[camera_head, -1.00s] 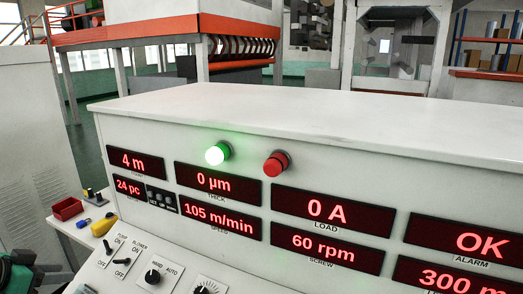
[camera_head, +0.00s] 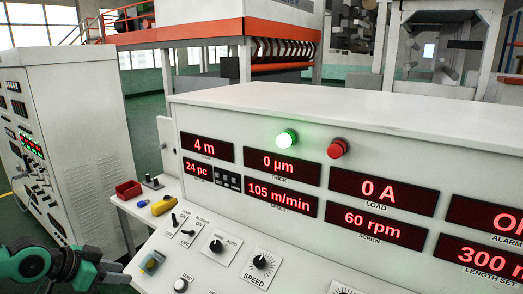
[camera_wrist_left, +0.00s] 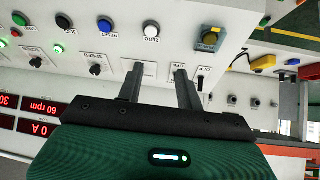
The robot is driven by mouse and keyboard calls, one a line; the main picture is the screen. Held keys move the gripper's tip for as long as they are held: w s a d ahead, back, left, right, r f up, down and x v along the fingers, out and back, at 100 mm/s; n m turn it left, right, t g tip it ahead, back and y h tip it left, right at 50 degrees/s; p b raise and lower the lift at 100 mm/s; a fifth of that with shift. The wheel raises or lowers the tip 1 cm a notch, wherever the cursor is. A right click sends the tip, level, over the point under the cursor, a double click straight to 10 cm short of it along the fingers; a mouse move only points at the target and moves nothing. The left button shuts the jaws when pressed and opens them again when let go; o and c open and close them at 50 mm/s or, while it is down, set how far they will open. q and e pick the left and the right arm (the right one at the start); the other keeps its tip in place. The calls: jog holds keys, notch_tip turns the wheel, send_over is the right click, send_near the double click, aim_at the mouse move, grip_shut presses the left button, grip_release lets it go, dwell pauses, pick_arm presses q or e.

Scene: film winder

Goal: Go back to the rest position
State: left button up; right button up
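My left gripper (camera_head: 118,272) comes in at the lower left of the head view, to the left of the control console (camera_head: 300,105). In the left wrist view its two dark fingers (camera_wrist_left: 157,72) stand apart with nothing between them. The console's sloped panel with switches and buttons lies beyond the fingers, and I see no contact. A green lamp (camera_head: 287,138) on the console is lit, and a red lamp (camera_head: 338,148) beside it looks unlit. My right gripper shows in neither view.
A side ledge at the console's left holds a red bin (camera_head: 128,190) and a yellow tool (camera_head: 163,206). A white cabinet (camera_head: 80,110) with displays stands at the left. Green floor shows between cabinet and console. An orange-framed machine (camera_head: 180,35) stands behind.

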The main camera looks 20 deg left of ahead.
pick_arm(q)
jog(key=s+d+f+m+g+h, duration=0.1)
jog(key=s+d+f, duration=0.2)
jog(key=d+f, duration=0.5)
jog(key=s+d+f+m+g, duration=0.15)
jog(key=d+f, duration=0.25)
jog(key=d, duration=0.9)
jog(key=s+d+f+m+g+h, duration=0.15)
jog(key=s+d+f, duration=0.25)
jog(key=d+f, duration=0.45)
jog(key=s+a+f+n+g+y, duration=0.1)
jog(key=s+a+n+y, duration=0.1)
jog(key=s+n+y, duration=0.15)
jog(key=s+a+f+n+y, duration=0.2)
jog(key=s+a+n, duration=0.1)
jog(key=s, duration=0.2)
notch_tip(320, 180, down, 32)
jog(key=s+g, duration=0.1)
jog(key=s+a+f+g, duration=0.1)
jog(key=s+a+f, duration=0.2)
jog(key=s+f, duration=1.5)
jog(key=shift+s+f+g+y, duration=0.2)
jog(key=shift+s+g+y, duration=0.1)
jog(key=shift+s+y, duration=0.15)
